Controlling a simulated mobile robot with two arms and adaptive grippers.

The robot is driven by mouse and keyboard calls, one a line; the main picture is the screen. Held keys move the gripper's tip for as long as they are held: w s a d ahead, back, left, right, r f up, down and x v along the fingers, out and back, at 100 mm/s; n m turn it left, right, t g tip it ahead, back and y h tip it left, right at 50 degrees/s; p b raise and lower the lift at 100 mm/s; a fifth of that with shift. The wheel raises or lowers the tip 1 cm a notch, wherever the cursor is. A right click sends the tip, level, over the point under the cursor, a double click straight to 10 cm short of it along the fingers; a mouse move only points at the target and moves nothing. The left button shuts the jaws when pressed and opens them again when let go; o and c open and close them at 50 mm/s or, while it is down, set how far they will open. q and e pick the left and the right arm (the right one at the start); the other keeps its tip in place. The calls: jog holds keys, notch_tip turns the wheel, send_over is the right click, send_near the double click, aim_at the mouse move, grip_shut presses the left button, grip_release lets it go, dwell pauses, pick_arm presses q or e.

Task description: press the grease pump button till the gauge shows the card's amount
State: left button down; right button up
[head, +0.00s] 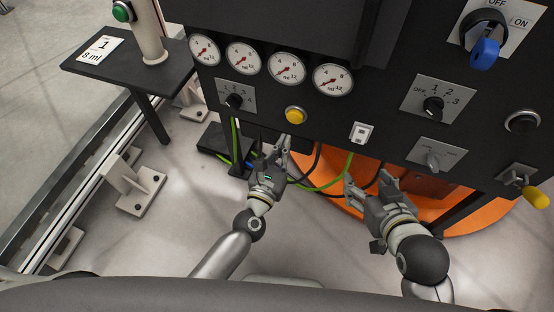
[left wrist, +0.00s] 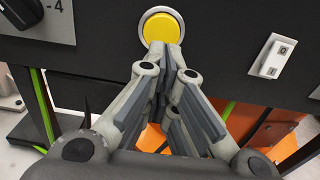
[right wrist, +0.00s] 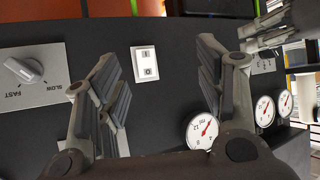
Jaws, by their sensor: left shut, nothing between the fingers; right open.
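The yellow button (head: 296,115) is on the black panel below a row of several round ml gauges (head: 287,68). The card (head: 98,49) reads "1" and "8 ml" and lies on a side shelf. My left gripper (head: 283,140) is shut and empty, just below the button. In the left wrist view its fingertips (left wrist: 163,46) overlap the lower edge of the yellow button (left wrist: 160,28); I cannot tell whether they touch it. My right gripper (head: 368,178) is open and empty, below the white rocker switch (head: 361,132).
A numbered selector knob (head: 234,101) is left of the button. A slow-fast knob (right wrist: 25,70), a blue-handled switch (head: 485,52) and a yellow lever (head: 535,196) are further right. A green button (head: 122,11) tops a post on the shelf. Green and black cables hang under the panel.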

aim_at(294, 123)
pick_arm(q)
jog(key=x, duration=0.6)
pick_arm(e)
jog(key=shift+w+a+r+t, duration=0.25)
jog(key=shift+w+r+t, duration=0.2)
jog(key=shift+r, duration=0.1)
jog(key=shift+w+a+r+t, duration=0.2)
jog(key=shift+w+r+t, duration=0.15)
jog(key=shift+w+r, duration=0.15)
pick_arm(q)
jog(key=shift+w+d+b, duration=0.1)
jog(key=shift+w+b, duration=0.05)
jog(key=shift+b, duration=0.2)
pick_arm(e)
jog(key=shift+y, duration=0.3)
